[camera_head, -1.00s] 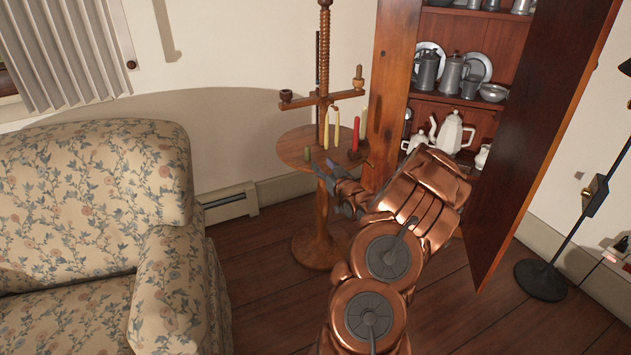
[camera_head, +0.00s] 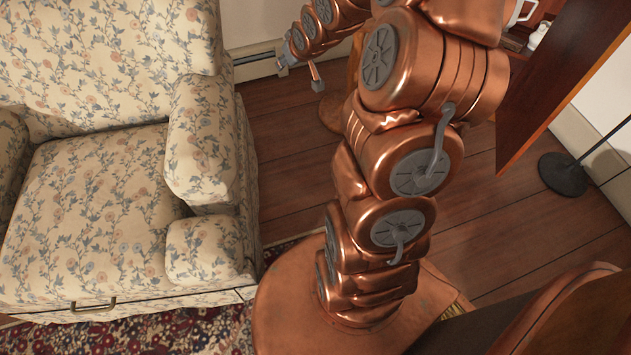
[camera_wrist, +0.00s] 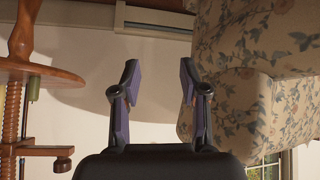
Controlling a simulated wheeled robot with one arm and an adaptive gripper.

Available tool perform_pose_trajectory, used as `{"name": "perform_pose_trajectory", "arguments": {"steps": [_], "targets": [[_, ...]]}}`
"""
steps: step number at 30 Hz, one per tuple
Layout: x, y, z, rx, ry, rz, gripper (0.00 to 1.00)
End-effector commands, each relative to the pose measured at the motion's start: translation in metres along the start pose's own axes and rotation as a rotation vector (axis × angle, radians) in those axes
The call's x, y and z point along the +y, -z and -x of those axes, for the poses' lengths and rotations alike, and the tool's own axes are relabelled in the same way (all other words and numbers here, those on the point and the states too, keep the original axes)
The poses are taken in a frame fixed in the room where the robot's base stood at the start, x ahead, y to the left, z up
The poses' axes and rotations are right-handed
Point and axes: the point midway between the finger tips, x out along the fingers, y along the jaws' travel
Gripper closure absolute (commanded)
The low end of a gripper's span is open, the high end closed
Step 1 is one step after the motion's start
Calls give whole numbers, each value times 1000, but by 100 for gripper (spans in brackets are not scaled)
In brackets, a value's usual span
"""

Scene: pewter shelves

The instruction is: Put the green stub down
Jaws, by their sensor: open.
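The wrist view is upside down. In it, a green stub (camera_wrist: 33,88) stands on the round wooden table (camera_wrist: 40,72), near its edge and close to the wooden screw post. My gripper (camera_wrist: 158,68) is open, with nothing between its fingers, and is apart from the stub and table. In the head view my gripper (camera_head: 298,76) is near the top, beside the armchair. The stub is not in the head view, where only part of the table stand's foot (camera_head: 332,112) shows behind my arm.
The floral armchair (camera_head: 90,190) fills the left of the head view and is close to my gripper in the wrist view (camera_wrist: 255,110). A wooden cabinet door (camera_head: 560,90) and a lamp base (camera_head: 562,174) stand at right. A candle-holder arm (camera_wrist: 40,150) extends from the post.

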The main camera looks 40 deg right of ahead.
Motion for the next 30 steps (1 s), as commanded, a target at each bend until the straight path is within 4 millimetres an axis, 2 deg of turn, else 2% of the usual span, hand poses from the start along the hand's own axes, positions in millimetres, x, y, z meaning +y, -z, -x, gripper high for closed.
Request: {"name": "perform_pose_trajectory", "arguments": {"steps": [1, 6, 11, 15, 21, 24, 27, 30], "targets": [[-19, -8, 13, -54, 7, 19, 56], [-68, -52, 62, -266, 20, 52, 56], [-108, -104, 118, -468, 30, 76, 56], [-137, -152, 175, -641, 37, 90, 56], [-168, -217, 257, -865, 55, 102, 56], [-177, -241, 288, -947, 65, 103, 56], [-183, -256, 308, -1002, 73, 103, 56], [-185, -263, 319, -1032, 77, 103, 56]]}}
